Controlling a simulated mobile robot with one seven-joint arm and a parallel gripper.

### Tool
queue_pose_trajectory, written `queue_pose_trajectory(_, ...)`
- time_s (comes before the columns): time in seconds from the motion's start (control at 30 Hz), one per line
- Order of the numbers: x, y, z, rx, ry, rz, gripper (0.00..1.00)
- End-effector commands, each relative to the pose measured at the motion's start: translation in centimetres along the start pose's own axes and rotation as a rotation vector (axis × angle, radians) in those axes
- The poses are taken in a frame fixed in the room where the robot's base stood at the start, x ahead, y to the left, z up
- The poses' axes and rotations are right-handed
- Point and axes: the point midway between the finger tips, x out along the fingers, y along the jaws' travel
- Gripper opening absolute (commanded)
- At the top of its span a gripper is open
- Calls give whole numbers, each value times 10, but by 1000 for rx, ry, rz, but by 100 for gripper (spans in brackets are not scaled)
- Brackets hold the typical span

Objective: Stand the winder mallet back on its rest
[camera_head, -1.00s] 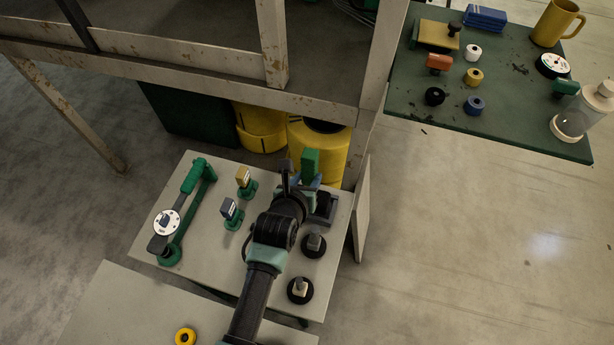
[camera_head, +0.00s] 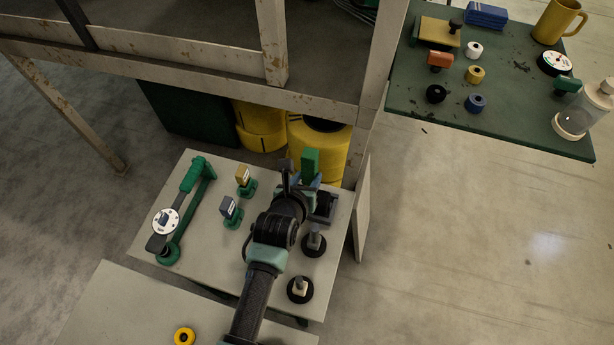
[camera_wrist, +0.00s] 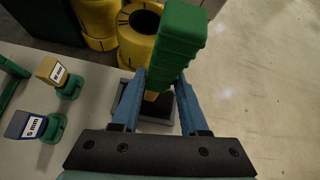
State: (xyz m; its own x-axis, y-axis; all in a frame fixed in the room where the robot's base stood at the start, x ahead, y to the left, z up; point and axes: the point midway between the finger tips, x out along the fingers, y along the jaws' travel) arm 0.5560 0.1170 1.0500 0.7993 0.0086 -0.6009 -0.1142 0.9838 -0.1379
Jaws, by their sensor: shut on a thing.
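The mallet shows as a green ribbed block (camera_head: 310,162) held upright at the far end of my arm. In the wrist view the green block (camera_wrist: 176,45) rises between and above the blue fingers, with a small tan part below it. My gripper (camera_wrist: 158,92) is shut on it. A dark square rest with a grey rim (camera_wrist: 150,117) lies below and behind the fingers. In the head view this rest (camera_head: 326,208) is just right of my gripper (camera_head: 305,183), near the bench's back right corner. The fingers hide part of the rest, so contact with the mallet cannot be told.
On the pale bench (camera_head: 200,268) stand a green-handled gauge tool (camera_head: 180,210), a yellow block (camera_head: 243,180) and a blue block (camera_head: 229,208) on green stands, and two black round pieces (camera_head: 300,289). Yellow drums (camera_head: 320,143) and a frame post stand behind. A green table (camera_head: 430,100) is right.

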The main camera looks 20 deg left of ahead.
Motion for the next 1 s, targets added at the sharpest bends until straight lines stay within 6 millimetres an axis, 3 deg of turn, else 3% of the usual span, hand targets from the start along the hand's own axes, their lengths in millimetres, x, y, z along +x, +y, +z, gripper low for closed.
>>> queue_pose_trajectory(0.77, 2, 0, -1, -1, -8, -1, 0)
queue_pose_trajectory(0.8, 2, 0, -1, -1, -8, -1, 47)
queue_pose_trajectory(1.0, 3, 1, -2, -1, -5, 0, 78)
